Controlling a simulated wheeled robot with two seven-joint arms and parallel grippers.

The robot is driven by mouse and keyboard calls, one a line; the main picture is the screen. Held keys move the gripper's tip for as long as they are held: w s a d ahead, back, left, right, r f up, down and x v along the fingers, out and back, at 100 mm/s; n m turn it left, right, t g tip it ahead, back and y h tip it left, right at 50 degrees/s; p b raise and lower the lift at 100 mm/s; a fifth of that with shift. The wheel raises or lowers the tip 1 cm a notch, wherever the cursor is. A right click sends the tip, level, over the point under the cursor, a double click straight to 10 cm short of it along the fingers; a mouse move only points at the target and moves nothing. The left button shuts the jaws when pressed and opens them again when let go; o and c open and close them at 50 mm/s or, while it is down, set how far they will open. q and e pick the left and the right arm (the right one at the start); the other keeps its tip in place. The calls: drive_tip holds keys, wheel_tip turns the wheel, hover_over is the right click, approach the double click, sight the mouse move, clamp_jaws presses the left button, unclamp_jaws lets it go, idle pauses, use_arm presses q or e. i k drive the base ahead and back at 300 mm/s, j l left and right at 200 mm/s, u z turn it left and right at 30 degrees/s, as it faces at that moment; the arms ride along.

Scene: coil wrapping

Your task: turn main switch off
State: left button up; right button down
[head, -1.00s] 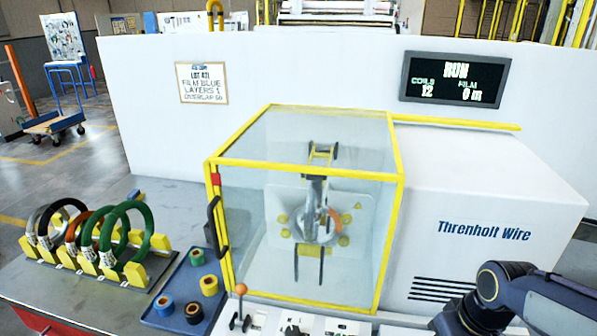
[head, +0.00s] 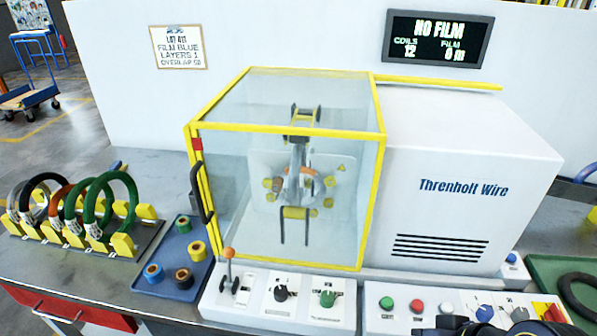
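A red handle on a yellow plate, which looks like the main switch (head: 553,313), sits at the far right end of the right control panel (head: 375,322) in the head view. Its lower part is close to the picture's bottom edge, and its exact setting is hard to read. The display (head: 437,40) reads NO FILM, coils 12, film 0 m. A dark part of my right arm shows at the bottom edge, in front of the panel and left of the switch. No fingers of my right gripper show. My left gripper is out of view.
The right panel also has a green button (head: 386,303), a red button (head: 417,306) and a blue knob (head: 485,313). A yellow-framed glass guard (head: 318,240) stands behind the left panel (head: 250,305). A green tray (head: 545,266) with a dark coil lies right.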

sight(554, 313)
drive_tip(key=z, duration=1.7)
